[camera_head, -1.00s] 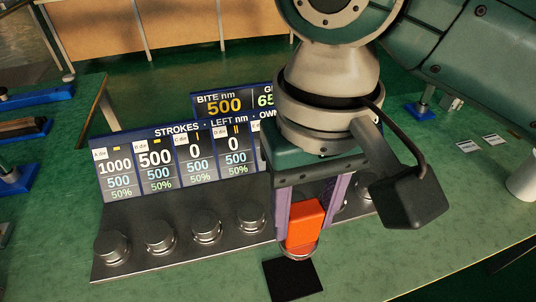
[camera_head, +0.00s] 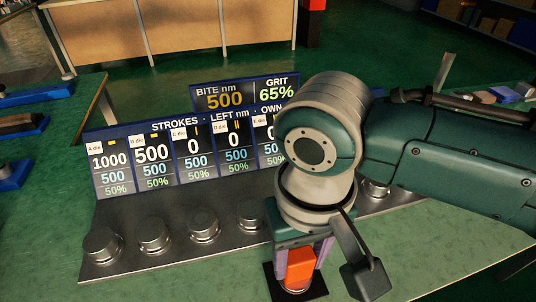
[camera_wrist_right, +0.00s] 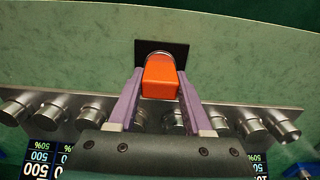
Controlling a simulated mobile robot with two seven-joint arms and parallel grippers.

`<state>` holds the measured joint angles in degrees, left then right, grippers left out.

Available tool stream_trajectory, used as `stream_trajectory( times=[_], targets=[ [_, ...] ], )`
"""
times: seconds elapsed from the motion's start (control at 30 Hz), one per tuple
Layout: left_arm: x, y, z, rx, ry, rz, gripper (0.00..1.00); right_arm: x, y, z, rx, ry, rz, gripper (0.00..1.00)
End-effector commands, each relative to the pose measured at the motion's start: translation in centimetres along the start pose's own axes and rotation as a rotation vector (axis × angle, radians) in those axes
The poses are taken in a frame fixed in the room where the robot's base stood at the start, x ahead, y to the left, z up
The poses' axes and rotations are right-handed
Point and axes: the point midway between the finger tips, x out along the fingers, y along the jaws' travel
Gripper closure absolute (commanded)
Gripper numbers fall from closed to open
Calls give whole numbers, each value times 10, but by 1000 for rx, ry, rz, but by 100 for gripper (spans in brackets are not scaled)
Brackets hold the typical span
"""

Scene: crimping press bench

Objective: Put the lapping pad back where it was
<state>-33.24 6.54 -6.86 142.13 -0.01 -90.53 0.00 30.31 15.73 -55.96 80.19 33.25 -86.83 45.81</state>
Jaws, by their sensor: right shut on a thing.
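The lapping pad, an orange block (camera_head: 300,267) on a round metallic base, is held by my right gripper (camera_head: 299,273). The purple fingers are shut on its sides, and it is upright. A black square mat (camera_head: 314,290) lies on the green bench beneath it. In the right wrist view the orange block (camera_wrist_right: 160,76) sits between the fingers, and the round base overlaps the mat (camera_wrist_right: 178,51). I cannot tell whether the base touches the mat. My left gripper is not in view.
A metal stand with several round knobs (camera_head: 154,235) runs behind the mat. A display panel (camera_head: 195,155) with numbers stands at the stand's back. The green bench (camera_head: 440,245) is clear to the right of the mat.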

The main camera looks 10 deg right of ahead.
Motion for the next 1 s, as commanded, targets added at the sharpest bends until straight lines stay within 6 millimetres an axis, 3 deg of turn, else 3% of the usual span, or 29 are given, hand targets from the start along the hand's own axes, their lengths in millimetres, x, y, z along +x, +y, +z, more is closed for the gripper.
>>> stream_trajectory(
  times=[0.07,0.1,0.33,0.67,0.77,1.0],
  targets=[
    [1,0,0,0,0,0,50,3,0,0,1,-1,0,100],
    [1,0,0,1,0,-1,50,3,0,0,1,-1,0,48],
    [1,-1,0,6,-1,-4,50,2,0,0,1,0,0,22],
    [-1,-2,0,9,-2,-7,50,-3,0,0,0,1,0,20],
    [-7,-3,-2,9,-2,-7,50,-17,0,-1,-1,2,-1,20],
    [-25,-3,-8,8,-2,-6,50,-72,-1,-1,-1,4,-3,20]
  ],
)
